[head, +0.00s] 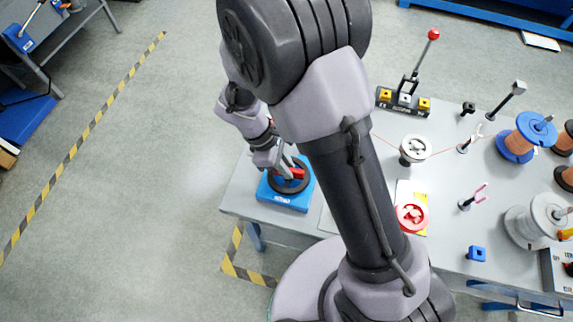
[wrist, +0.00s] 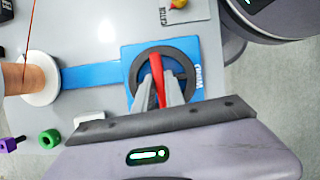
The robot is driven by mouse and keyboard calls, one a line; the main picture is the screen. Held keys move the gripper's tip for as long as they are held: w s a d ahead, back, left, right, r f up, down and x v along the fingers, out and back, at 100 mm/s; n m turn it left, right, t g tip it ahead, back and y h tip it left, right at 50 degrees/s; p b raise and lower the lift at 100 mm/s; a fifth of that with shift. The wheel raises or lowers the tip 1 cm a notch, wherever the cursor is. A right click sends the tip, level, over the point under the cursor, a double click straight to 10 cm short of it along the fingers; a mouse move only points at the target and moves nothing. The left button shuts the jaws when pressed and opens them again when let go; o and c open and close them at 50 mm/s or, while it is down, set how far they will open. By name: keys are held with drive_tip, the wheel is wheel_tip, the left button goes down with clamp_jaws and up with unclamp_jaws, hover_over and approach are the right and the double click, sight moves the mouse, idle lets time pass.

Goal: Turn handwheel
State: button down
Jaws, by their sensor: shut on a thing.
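The handwheel is a dark round ring (head: 287,190) on a blue base (head: 283,201) at the left end of the grey table. In the wrist view the ring (wrist: 189,67) lies flat under my fingers, with the blue base (wrist: 131,51) around it. A red bar (wrist: 157,76) crosses the middle of the wheel. My gripper (head: 290,173) is over the wheel, and in the wrist view my gripper (wrist: 157,82) has its two grey fingers on either side of the red bar, shut on it. The fingers hide part of the wheel.
A lever with a red knob (head: 433,35) rises at the back. Open floor lies left of the table.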

drive_tip(key=m+g+p, duration=0.1)
drive_tip(key=m, duration=0.1)
drive_tip(key=shift+w+r+m+p, duration=0.1)
drive_tip(key=shift+r+m+p, duration=0.05)
drive_tip(key=shift+m+p, duration=0.25)
drive_tip(key=m+p, duration=0.1)
drive_tip(key=m, duration=0.1)
drive_tip(key=m+g+y, duration=0.1)
drive_tip(key=m, duration=0.1)
drive_tip(key=shift+w+d+m+p, duration=0.1)
drive_tip(key=shift+d+m+p, duration=0.05)
drive_tip(key=shift+m+p, duration=0.2)
drive_tip(key=m+y, duration=0.1)
drive_tip(key=m, duration=0.2)
drive_tip(key=m+g+y, duration=0.1)
drive_tip(key=m, duration=0.2)
drive_tip(key=shift+d+m+y+p, duration=0.1)
drive_tip(key=shift+m+y+p, duration=0.2)
drive_tip(key=shift+m+y, duration=0.1)
drive_tip(key=c, duration=1.4)
unclamp_jaws()
drive_tip(key=shift+w, duration=0.1)
